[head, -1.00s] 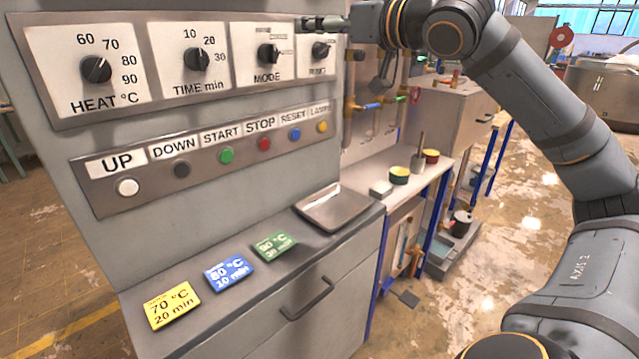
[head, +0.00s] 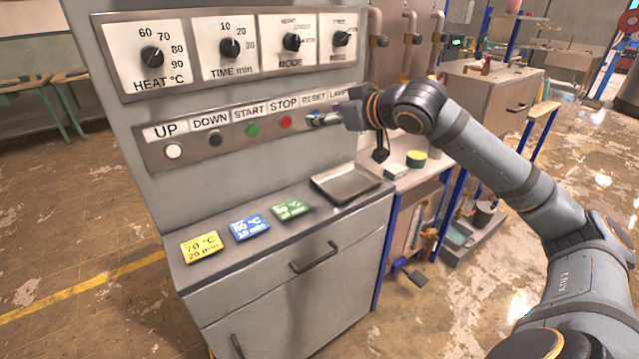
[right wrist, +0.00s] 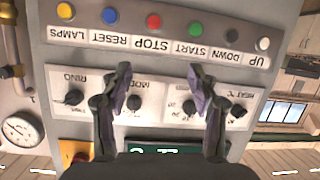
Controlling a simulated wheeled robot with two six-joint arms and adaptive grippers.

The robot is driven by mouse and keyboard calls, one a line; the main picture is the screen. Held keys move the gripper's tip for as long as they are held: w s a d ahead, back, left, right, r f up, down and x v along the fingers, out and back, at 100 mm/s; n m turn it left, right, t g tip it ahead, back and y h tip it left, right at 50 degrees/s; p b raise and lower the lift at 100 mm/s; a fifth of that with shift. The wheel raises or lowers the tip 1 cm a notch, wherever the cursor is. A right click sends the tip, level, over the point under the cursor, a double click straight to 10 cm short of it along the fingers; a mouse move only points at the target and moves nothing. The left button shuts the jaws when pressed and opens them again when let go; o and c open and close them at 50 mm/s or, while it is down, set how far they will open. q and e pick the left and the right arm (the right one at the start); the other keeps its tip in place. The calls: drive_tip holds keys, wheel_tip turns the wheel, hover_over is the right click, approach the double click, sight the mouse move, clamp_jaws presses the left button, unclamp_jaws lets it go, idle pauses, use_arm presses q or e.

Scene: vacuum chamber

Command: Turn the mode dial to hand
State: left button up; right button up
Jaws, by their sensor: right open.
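The mode dial (head: 291,41) is a black knob on a white plate in the upper panel row. Its small position labels are too blurred to read, and I cannot tell which one it points at. It also shows in the upside-down right wrist view (right wrist: 134,102), beside the left-hand finger. My right gripper (head: 318,119) is in front of the button row, below and slightly right of the dial, near the RESET label. In the right wrist view my gripper (right wrist: 161,84) has its fingers wide apart with nothing between them. My left gripper is not in view.
The TIME dial (head: 230,47) and RING dial (head: 342,38) flank the mode dial. Green (head: 253,130) and red (head: 286,122) buttons lie left of my gripper. A metal tray (head: 346,183) and coloured cards, one yellow (head: 201,246), lie on the ledge below.

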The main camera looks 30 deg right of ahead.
drive_tip(key=a+f+g, duration=0.2)
drive_tip(key=a+f, duration=0.1)
drive_tip(key=f, duration=1.2)
drive_tip(key=shift+s+a+f+n, duration=0.2)
drive_tip(key=shift+s+a+n, duration=0.15)
drive_tip(key=shift+s, duration=0.1)
